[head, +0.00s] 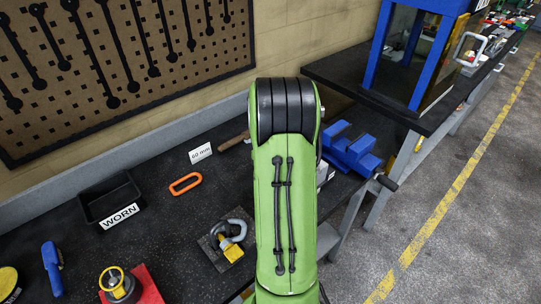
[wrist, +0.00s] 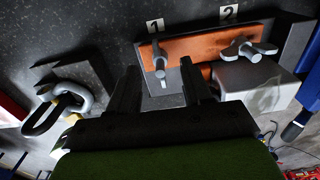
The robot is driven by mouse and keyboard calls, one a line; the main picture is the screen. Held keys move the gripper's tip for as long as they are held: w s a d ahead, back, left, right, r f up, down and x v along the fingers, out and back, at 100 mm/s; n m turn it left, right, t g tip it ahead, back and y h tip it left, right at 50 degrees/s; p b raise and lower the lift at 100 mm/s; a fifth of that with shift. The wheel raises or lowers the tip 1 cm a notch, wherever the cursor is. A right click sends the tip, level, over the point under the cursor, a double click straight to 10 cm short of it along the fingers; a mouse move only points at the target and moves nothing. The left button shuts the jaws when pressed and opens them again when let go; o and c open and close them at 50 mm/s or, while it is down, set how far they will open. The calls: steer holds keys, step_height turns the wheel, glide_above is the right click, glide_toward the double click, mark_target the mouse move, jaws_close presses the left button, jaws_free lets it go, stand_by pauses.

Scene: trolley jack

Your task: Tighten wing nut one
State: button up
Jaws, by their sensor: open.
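Wing nut one (wrist: 160,66) is a grey metal nut on an orange plate (wrist: 200,44), below the label "1" (wrist: 155,26). Its wings run roughly up and down in the wrist view. My gripper (wrist: 159,69) is open, with one dark finger to the left of this nut and one to the right. The nut shows in the gap between the fingertips, and I see no finger touching it. Wing nut two (wrist: 250,49) sits to the right, near the label "2" (wrist: 229,13), its wings spread sideways. In the head view my arm hides both nuts.
A grey shackle (wrist: 62,108) lies left of my gripper in the wrist view. A grey block (wrist: 262,88) is close on the right. In the head view, a blue vise (head: 350,152), an orange link (head: 185,184) and a "WORN" bin (head: 110,200) are on the dark bench.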

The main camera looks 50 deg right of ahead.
step_height(320, 180, up, 12)
steer(key=p, duration=0.2)
steer(key=shift+r, duration=0.25)
